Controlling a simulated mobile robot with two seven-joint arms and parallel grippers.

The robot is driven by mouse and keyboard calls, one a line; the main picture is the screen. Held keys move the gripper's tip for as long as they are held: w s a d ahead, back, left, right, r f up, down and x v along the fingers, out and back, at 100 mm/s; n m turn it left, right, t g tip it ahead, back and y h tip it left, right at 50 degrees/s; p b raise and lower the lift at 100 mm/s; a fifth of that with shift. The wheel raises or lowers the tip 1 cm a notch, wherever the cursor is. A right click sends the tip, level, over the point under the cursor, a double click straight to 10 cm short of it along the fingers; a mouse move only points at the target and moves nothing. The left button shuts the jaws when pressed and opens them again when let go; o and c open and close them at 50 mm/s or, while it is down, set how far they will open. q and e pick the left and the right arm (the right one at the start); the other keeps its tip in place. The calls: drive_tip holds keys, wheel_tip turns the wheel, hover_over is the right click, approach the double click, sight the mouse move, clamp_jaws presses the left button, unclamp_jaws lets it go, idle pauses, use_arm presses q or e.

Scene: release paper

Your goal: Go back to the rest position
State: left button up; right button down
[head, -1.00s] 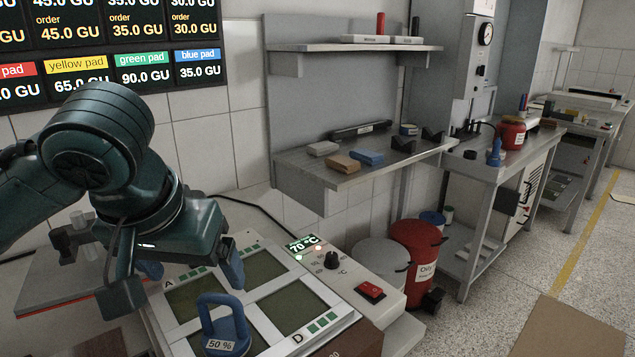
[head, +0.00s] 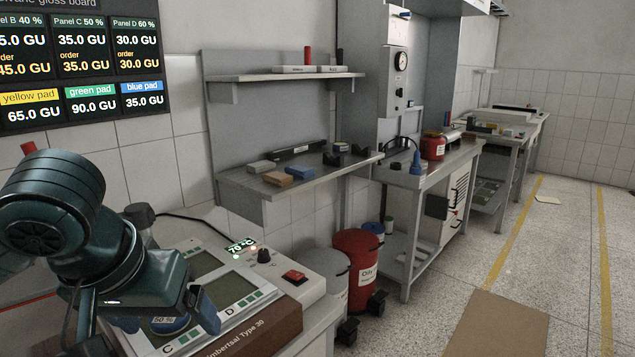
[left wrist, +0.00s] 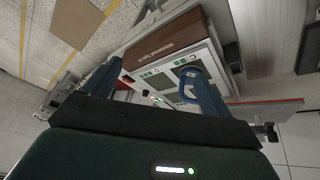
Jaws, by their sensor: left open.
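My left gripper (head: 168,318) is at the lower left of the head view, in front of the heated plate unit (head: 268,305). Its jaws are apart with nothing between the tips; they also show in the left wrist view (left wrist: 155,88). A blue weight marked 50 % (head: 165,322) stands on the unit, mostly hidden behind the gripper in the head view. Its blue handle (left wrist: 184,84) shows beside the right-hand finger in the left wrist view, and I cannot tell the exact gap. My right gripper is in neither view.
The unit has a red switch (head: 295,276), a knob and a 70 °C display. A wall shelf (head: 240,184) holds several blocks. A red bin (head: 355,262) and a grey bin stand right of the unit. A brown mat (head: 497,325) lies on the open floor at right.

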use_arm(q)
drive_tip(key=w+d+f+m+t+h+p, duration=0.1)
drive_tip(key=w+d+f+t+h+p, duration=0.2)
drive_tip(key=d+f, duration=0.4)
drive_tip(key=w+d+f+m+h, duration=0.1)
drive_tip(key=w+d+f+h, duration=0.25)
drive_tip(key=f, duration=0.55)
drive_tip(key=s+a+f+t+y+p, duration=0.1)
drive_tip(key=s+a+f+y, duration=0.1)
drive_tip(key=s+a+f, duration=0.2)
drive_tip(key=s+a+f+t+y+p, duration=0.1)
drive_tip(key=s+a+f, duration=0.3)
drive_tip(key=s+f, duration=0.5)
wheel_tip(320, 180, down, 3)
drive_tip(key=shift+s+f+m+t+y, duration=0.1)
drive_tip(key=shift+s+m+t+y, duration=0.3)
drive_tip(key=shift+t+y, duration=0.3)
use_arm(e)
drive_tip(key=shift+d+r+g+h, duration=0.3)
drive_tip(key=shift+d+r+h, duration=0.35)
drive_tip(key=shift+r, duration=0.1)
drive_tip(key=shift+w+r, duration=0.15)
